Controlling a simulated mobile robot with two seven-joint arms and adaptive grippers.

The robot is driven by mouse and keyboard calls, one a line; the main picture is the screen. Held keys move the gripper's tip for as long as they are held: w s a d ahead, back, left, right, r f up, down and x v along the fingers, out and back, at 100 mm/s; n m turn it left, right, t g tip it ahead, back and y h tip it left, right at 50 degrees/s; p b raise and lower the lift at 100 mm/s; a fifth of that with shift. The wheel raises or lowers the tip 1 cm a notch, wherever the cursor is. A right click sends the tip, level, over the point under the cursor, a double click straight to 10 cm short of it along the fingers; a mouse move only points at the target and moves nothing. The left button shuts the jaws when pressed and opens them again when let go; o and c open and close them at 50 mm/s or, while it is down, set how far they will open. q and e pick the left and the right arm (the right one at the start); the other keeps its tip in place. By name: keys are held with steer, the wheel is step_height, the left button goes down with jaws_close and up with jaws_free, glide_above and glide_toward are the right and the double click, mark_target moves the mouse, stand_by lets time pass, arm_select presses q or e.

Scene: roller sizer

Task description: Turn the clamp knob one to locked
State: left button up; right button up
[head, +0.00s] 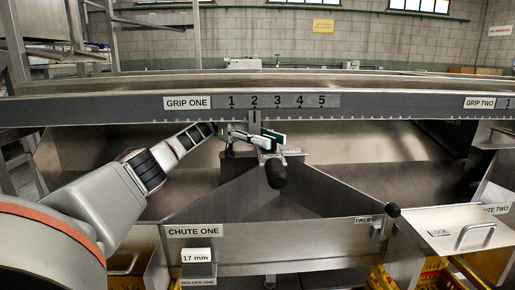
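A black knob (276,172) hangs below the GRIP ONE scale (278,101), under a metal pointer near the 2. A second black ball-topped handle (392,210) stands at the right end of the CHUTE ONE front, between a FREE label (362,219) and a LOCK label (438,233). No label names either one as clamp knob one. My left gripper (262,139) is at the pointer bracket, just above the first knob and far left of the ball handle. Its green-edged finger shows, but the finger gap is unclear. My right gripper is out of view.
The long rail (400,106) crosses above the gripper. The V-shaped metal chute (225,195) lies below, with its front panel (310,238) nearer. A 17 mm card (196,256) stands at the front left. Yellow crates (432,267) are low at the right.

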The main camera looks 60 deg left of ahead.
arm_select(q)
steer(key=shift+n+t, duration=0.4)
steer(key=shift+t, duration=0.2)
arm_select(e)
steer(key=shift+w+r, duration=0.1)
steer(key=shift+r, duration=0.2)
